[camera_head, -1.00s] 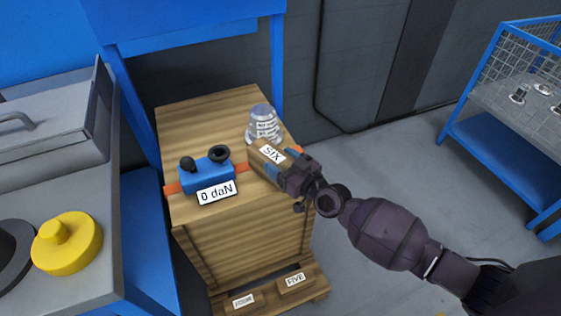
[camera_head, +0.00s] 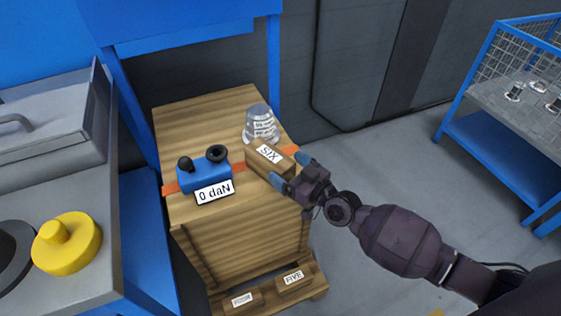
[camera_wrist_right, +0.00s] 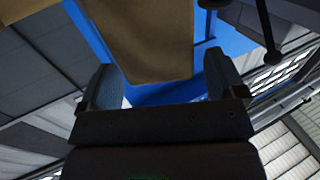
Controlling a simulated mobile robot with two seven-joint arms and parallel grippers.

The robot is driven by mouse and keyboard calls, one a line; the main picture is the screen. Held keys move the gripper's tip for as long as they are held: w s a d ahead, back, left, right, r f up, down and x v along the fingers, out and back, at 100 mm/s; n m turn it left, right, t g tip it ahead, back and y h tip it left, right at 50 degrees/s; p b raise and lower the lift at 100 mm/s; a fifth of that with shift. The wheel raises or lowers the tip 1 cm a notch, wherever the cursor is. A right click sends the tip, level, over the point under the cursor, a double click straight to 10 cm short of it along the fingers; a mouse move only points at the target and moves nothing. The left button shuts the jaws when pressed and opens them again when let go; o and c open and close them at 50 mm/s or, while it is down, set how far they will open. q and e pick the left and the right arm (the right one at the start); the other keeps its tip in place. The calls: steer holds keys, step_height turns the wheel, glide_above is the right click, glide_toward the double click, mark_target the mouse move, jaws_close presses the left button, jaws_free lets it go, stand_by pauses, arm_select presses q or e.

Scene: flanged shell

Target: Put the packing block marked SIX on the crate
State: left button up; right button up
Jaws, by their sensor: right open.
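The packing block marked SIX (camera_head: 265,157) lies on top of the wooden crate (camera_head: 205,112), near its right edge and over the orange strap. My right gripper (camera_head: 293,173) is open at the block's near right end, its blue fingertips apart. In the right wrist view a tan block-like shape (camera_wrist_right: 140,40) is beyond the open fingers (camera_wrist_right: 162,88), and no finger is seen closed on it. My left gripper is not in view.
A blue tensioner (camera_head: 205,175) with a "0 daN" label and a clear flanged shell (camera_head: 261,123) also sit on the crate. Block FIVE (camera_head: 294,281) and another labelled block (camera_head: 240,300) lie on the pallet below. A grey bench with a yellow knob (camera_head: 67,243) stands left.

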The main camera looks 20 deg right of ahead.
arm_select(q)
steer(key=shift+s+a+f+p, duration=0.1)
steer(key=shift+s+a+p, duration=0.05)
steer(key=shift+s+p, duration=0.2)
arm_select(e)
steer(key=v, duration=0.8)
steer(key=shift+s, duration=0.15)
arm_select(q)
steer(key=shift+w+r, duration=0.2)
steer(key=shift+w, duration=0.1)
arm_select(e)
steer(key=shift+r, duration=0.1)
